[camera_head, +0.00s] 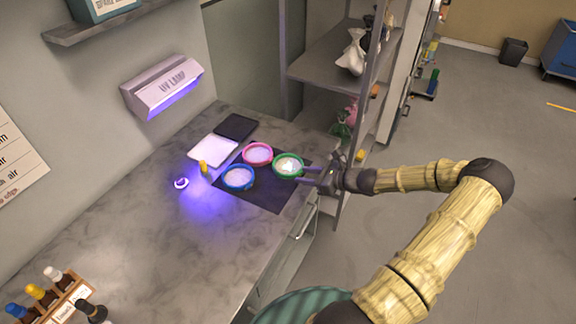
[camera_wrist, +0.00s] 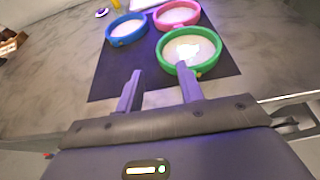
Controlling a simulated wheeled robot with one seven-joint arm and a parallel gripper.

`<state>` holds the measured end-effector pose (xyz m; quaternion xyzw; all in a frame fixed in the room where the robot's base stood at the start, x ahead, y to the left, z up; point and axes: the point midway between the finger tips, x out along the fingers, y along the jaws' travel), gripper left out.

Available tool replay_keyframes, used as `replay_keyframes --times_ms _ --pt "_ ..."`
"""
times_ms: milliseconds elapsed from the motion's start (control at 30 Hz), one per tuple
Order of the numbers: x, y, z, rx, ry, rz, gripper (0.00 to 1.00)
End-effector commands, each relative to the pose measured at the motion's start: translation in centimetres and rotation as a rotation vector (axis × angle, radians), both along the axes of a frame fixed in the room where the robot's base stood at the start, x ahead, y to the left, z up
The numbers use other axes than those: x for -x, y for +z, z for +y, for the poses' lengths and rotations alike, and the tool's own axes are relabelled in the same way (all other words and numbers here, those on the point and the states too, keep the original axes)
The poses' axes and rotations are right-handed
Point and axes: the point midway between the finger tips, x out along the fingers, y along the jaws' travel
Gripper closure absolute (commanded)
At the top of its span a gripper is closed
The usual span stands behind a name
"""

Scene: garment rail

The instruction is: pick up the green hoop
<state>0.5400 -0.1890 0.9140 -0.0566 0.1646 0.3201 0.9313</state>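The green hoop (camera_head: 288,166) is a round ring with white material inside it, on the dark mat at the right of the three hoops. It also shows in the wrist view (camera_wrist: 190,69), just beyond the fingertips. My gripper (camera_head: 318,174) reaches in from the right beside the green hoop. In the wrist view my gripper (camera_wrist: 160,82) has its two fingers apart with nothing between them. The right finger's tip is close to or overlaps the near rim; I cannot tell whether it touches.
A pink hoop (camera_head: 257,154) and a blue hoop (camera_head: 238,178) lie beside the green one on the dark mat (camera_head: 262,196). A white pad (camera_head: 213,149) and a black tray (camera_head: 236,127) lie behind. Shelves (camera_head: 322,62) stand at the back right. The near counter (camera_head: 150,236) is mostly clear.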

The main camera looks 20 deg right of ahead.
Motion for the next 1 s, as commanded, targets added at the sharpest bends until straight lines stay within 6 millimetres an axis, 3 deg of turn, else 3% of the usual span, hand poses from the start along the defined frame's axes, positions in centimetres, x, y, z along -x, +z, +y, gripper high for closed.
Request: replay_keyframes --times_ms 200,600,1000 --pt "-1.9 -0.9 1.5 0.000 0.000 0.000 0.63" --pt "-2.3 -1.1 1.9 -0.001 0.002 0.000 0.63" --pt "-6.2 -2.8 4.8 0.000 0.000 0.000 0.63"
